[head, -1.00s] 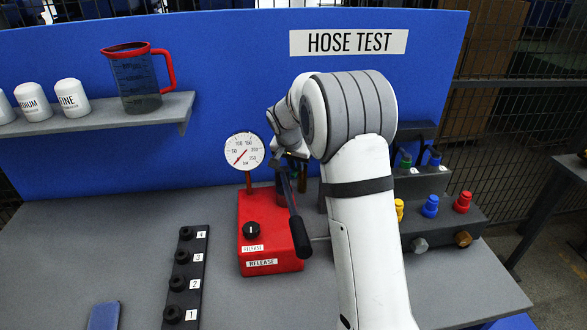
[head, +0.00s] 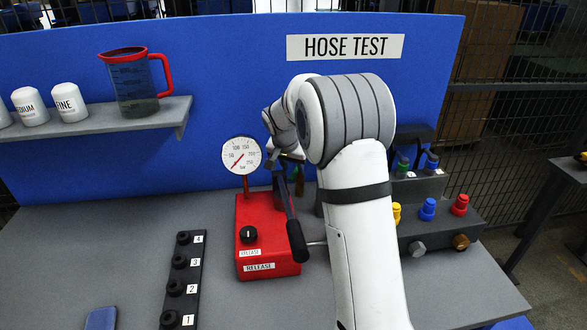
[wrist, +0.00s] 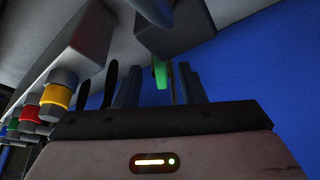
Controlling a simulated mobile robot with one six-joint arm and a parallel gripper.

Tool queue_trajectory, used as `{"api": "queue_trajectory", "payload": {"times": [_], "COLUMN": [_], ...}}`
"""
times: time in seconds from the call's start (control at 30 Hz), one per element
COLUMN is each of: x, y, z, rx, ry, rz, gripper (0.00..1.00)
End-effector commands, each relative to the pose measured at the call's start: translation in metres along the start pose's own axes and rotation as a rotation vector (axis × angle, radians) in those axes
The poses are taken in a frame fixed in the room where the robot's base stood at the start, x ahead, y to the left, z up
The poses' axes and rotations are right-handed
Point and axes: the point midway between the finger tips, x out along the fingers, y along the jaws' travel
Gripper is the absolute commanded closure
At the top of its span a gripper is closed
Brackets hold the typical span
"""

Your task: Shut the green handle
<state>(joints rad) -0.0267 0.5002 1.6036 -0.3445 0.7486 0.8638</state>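The green handle (wrist: 160,73) shows in the wrist view as a small bright green piece between my gripper's two fingers, under a grey block. My gripper (wrist: 161,82) is open, with a finger on each side of the green piece and visible gaps. I cannot tell whether either finger touches it. In the head view my gripper is mostly hidden behind the black pump lever and my wrist, right of the pressure gauge (head: 241,155).
A red pump box (head: 265,237) with a black lever (head: 293,225) stands in front of my gripper. A fitting block (head: 445,226) with coloured caps is at right. A black numbered rail (head: 183,280) lies at left. A shelf (head: 100,120) holds a jug and bottles.

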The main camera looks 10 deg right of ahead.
Motion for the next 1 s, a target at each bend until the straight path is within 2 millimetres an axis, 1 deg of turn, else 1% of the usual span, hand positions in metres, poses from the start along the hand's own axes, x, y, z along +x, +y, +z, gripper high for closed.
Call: {"api": "queue_trajectory", "payload": {"times": [0.03,0.2,0.3,0.4,0.5,0.7,0.73,0.83,0.87,0.93,0.97,1.0], "x": [-0.009,-0.038,-0.052,-0.061,-0.065,-0.066,-0.065,-0.065,-0.065,-0.063,-0.062,-0.06], "y": [-0.001,-0.001,-0.001,0.0,0.0,0.0,0.0,0.002,0.004,0.012,0.017,0.025], "z": [0.0,0.001,0.0,0.0,0.0,0.0,0.0,-0.001,-0.001,-0.003,-0.004,-0.005], "rx": [0.0,0.0,-0.001,0.0,0.0,0.0,0.0,0.03,0.058,0.167,0.239,0.355], "ry": [0.004,0.003,0.003,0.002,0.001,0.0,0.0,-0.01,-0.019,-0.055,-0.079,-0.119], "rz": [-0.003,-0.004,-0.003,-0.002,-0.001,-0.001,-0.001,-0.002,-0.003,-0.008,-0.01,-0.013], "gripper": [0.64,0.64,0.64,0.64,0.64,0.64,0.64,0.73,0.75,0.81,0.83,0.87]}}
